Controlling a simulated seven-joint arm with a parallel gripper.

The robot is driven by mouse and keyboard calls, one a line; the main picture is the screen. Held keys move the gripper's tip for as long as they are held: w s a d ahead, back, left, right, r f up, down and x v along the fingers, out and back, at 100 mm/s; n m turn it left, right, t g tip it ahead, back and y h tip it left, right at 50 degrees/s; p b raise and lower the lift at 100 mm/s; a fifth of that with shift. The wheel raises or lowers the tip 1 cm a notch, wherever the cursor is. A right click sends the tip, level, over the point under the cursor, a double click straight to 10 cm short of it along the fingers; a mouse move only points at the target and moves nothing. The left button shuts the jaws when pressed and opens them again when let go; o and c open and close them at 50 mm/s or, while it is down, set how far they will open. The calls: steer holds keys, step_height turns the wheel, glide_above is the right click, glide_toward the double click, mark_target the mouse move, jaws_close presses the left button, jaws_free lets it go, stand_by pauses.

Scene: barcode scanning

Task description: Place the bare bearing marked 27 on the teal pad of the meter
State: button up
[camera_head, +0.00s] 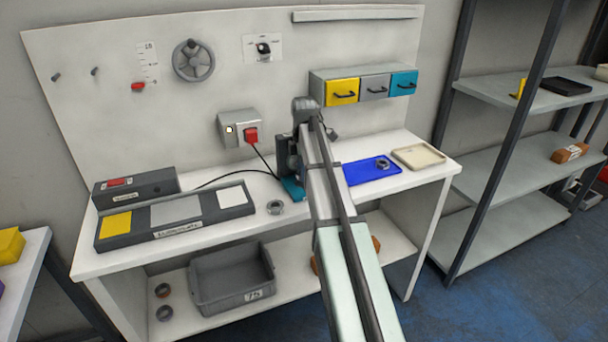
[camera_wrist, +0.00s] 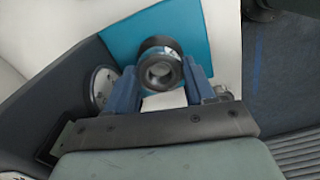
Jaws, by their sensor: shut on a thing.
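In the wrist view my gripper (camera_wrist: 162,78) is shut on a dark ring-shaped bearing (camera_wrist: 160,66), held between its two blue fingers. I cannot read a mark on it. The teal pad (camera_wrist: 198,32) lies behind and around the bearing's upper part in that view. I cannot tell whether the bearing touches it. In the head view the teal pad (camera_head: 292,188) shows at the bench's front, left of my arm. A dark upright body (camera_head: 283,152), seemingly the meter, stands behind it. My arm hides my gripper and the held bearing there.
Another bearing (camera_head: 275,207) lies on the bench left of the pad, beside a dark board (camera_head: 142,230) with yellow, grey and white squares. A blue tray (camera_head: 360,175) with a bearing (camera_head: 382,164) and a beige tray (camera_head: 419,156) are right. A red plug and cable (camera_head: 262,158) hang behind.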

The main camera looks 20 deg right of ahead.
steer(key=shift+f, duration=1)
steer(key=shift+f, duration=0.1)
steer(key=o, duration=1.2)
steer(key=shift+o, duration=0.2)
step_height(320, 180, up, 12)
